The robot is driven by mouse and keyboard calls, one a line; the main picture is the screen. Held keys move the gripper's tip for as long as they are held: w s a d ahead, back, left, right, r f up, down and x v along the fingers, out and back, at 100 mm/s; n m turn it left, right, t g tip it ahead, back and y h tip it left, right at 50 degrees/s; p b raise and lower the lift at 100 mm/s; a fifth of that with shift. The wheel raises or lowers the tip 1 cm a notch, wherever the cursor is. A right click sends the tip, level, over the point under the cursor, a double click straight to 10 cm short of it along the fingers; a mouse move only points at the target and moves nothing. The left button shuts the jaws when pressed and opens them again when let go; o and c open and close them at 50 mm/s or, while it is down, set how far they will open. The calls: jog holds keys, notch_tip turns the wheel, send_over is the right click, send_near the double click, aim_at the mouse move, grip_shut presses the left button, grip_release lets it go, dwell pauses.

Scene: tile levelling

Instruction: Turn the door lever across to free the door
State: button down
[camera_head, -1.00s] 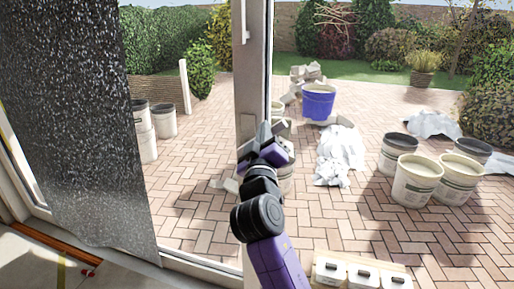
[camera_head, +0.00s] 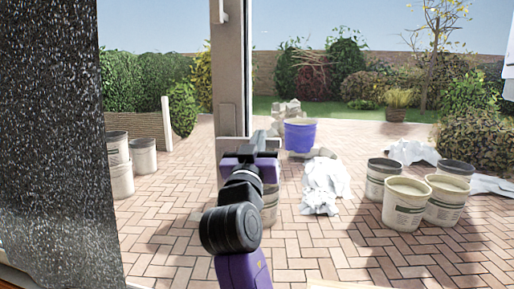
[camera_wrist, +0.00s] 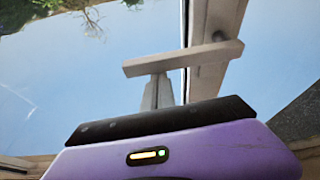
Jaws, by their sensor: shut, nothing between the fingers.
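In the wrist view the door lever (camera_wrist: 180,59) is a pale grey bar. It reaches left from its pivot on the door frame (camera_wrist: 212,20), slightly tilted in the picture, with its free end over the glass. My gripper (camera_wrist: 158,90) is shut and empty, its fingertips right at the underside of the bar in the picture, nearer the free end; I cannot tell whether they touch. In the head view my gripper (camera_head: 264,140) is beside the upright door frame (camera_head: 230,70), and the lever is hard to make out there.
A dark speckled panel (camera_head: 50,150) fills the left side. Beyond the frame lies a brick patio (camera_head: 320,245) with a blue tub (camera_head: 300,135), white buckets (camera_head: 407,205) and crumpled white sheeting (camera_head: 323,185). A small pale handle (camera_head: 221,12) is higher up the frame.

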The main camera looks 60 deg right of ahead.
jog(key=shift+f+b, duration=0.55)
jog(key=shift+f, duration=0.1)
jog(key=shift+d, duration=0.1)
notch_tip(320, 180, up, 5)
jog(key=p, duration=0.4)
jog(key=v, duration=1)
jog(key=shift+a+f+b, duration=0.15)
jog(key=shift+a+b, duration=0.05)
jog(key=shift+b, duration=0.25)
jog(key=shift+w, duration=0.1)
